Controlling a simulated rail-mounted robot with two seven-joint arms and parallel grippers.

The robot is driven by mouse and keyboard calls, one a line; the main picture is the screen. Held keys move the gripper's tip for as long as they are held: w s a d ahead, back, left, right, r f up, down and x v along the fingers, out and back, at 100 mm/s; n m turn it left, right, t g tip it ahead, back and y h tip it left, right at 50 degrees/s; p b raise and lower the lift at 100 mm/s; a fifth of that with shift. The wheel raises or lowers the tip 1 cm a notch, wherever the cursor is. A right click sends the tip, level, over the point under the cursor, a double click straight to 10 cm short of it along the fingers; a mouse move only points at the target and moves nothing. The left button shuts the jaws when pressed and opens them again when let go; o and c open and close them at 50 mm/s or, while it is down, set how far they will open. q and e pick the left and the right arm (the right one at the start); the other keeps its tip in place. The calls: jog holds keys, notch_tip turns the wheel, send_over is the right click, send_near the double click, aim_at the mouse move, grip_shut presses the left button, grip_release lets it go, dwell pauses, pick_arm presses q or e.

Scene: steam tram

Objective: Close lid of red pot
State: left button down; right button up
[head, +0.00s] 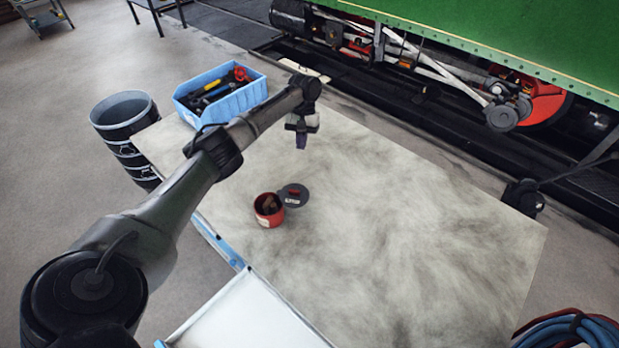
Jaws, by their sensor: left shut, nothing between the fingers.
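A small red pot (268,217) stands on the worktable with its top open and brownish contents showing inside. Its round grey lid (293,195) with a red knob is at the pot's upper right side, off the opening. I cannot tell whether the lid hangs on a hinge. My left gripper (301,142) is above the table, beyond the pot and lid and apart from both. It is shut and empty, with the fingers pointing down.
A dark barrel (125,125) stands beside the table. The pale table top (400,235) is clear to the right. A green tram (500,35) stands behind.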

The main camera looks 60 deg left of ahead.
pick_arm(q)
jog(key=f, duration=0.1)
send_near(297, 188)
notch_tip(297, 188, down, 4)
jog(key=shift+s+d+f+p, duration=0.35)
jog(key=shift+s+d+f, duration=0.05)
jog(key=shift+d+f, duration=0.15)
jog(key=shift+s+d+p, duration=0.3)
jog(key=shift+s+d, duration=0.6)
